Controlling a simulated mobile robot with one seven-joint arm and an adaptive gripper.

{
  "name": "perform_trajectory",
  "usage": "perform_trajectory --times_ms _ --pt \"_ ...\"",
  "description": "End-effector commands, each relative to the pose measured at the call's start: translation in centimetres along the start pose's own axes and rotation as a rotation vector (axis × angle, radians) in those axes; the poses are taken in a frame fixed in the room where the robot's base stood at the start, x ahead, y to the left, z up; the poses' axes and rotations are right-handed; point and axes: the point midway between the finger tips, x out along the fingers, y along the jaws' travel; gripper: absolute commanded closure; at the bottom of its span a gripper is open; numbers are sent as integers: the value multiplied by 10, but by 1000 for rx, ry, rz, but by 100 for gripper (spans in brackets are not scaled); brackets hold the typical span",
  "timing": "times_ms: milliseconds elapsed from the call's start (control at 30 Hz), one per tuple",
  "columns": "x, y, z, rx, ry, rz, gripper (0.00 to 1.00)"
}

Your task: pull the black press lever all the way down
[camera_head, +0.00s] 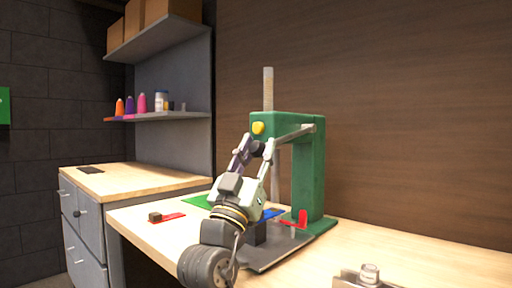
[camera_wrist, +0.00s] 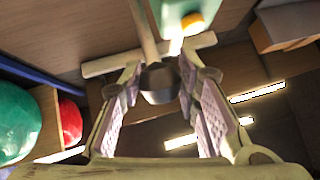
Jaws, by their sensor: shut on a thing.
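The green arbor press (camera_head: 310,170) stands upright on the workbench, with a tall pale ram (camera_head: 268,88) rising from its top. Its black lever knob (camera_head: 258,147) is in front of the press head, just below a yellow round part (camera_head: 258,128). My gripper (camera_head: 254,150) is shut on the knob, one finger on each side. In the wrist view the dark knob (camera_wrist: 160,85) sits between the pads of my gripper (camera_wrist: 161,78), at the end of a thin rod. My fingers hide part of the knob in the head view.
The workbench (camera_head: 420,262) holds a red bracket (camera_head: 301,219) at the press base, a small dark block on a red strip (camera_head: 168,217), and a metal fixture (camera_head: 368,275) at the front right. A shelf (camera_head: 165,115) with coloured bottles is at the left. The bench's right part is mostly clear.

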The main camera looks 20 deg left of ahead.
Motion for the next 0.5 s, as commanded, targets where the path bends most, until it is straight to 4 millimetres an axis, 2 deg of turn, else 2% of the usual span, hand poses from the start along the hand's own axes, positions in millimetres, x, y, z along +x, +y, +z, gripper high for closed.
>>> perform_trajectory --times_ms 33,100,500 --pt "-3 1 16 -5 -21 3 100" --pt "-5 2 19 -5 -20 3 100" --pt "-8 3 24 -4 -18 4 100"
